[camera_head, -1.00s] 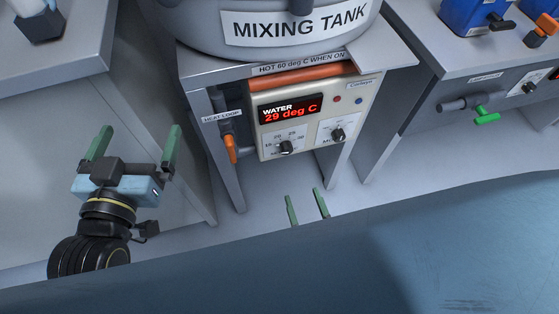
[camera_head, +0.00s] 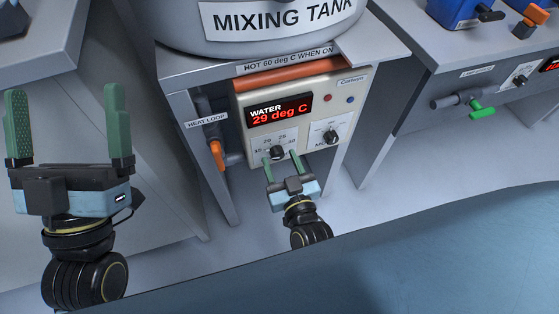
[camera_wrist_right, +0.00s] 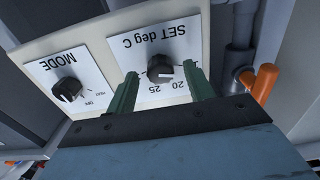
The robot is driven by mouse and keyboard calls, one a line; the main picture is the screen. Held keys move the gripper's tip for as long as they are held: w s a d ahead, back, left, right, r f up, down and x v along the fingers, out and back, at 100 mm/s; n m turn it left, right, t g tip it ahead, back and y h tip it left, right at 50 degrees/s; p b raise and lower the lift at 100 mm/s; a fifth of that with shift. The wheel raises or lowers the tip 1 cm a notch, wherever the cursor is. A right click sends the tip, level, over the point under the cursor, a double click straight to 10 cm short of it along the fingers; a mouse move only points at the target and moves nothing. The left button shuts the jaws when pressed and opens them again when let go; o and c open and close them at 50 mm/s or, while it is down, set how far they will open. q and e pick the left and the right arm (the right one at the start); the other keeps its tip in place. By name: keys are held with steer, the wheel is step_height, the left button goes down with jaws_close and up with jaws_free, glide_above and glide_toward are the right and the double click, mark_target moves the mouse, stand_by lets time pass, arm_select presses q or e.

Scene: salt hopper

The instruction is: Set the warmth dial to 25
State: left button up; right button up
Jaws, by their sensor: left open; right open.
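The warmth dial (camera_head: 277,152) is a black knob on a white plate with marks including 20, 25 and 30. The right wrist view shows the dial (camera_wrist_right: 160,70) upside down under "SET deg C"; its exact pointer setting is too small to tell. The display (camera_head: 280,111) reads "WATER 29 deg C" in red. My right gripper (camera_head: 280,160) is open just in front of the dial; in the right wrist view its green fingers (camera_wrist_right: 160,74) lie either side of the knob, and contact cannot be told. My left gripper (camera_head: 66,92) is open and empty at the far left.
The MODE knob (camera_head: 331,136) sits right of the dial, and also shows in the right wrist view (camera_wrist_right: 67,91). An orange-handled valve (camera_head: 217,154) is left of the panel. The mixing tank (camera_head: 262,24) stands above. A green-handled valve (camera_head: 481,111) is further right.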

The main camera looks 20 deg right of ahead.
arm_select(q)
steer(key=shift+s+a+r+t, duration=0.1)
steer(key=shift+s+r+t, duration=0.15)
steer(key=shift+t, duration=0.25)
arm_select(e)
steer(key=shift+w, duration=0.65)
steer(key=shift+c, duration=0.4)
steer(key=c, duration=0.9)
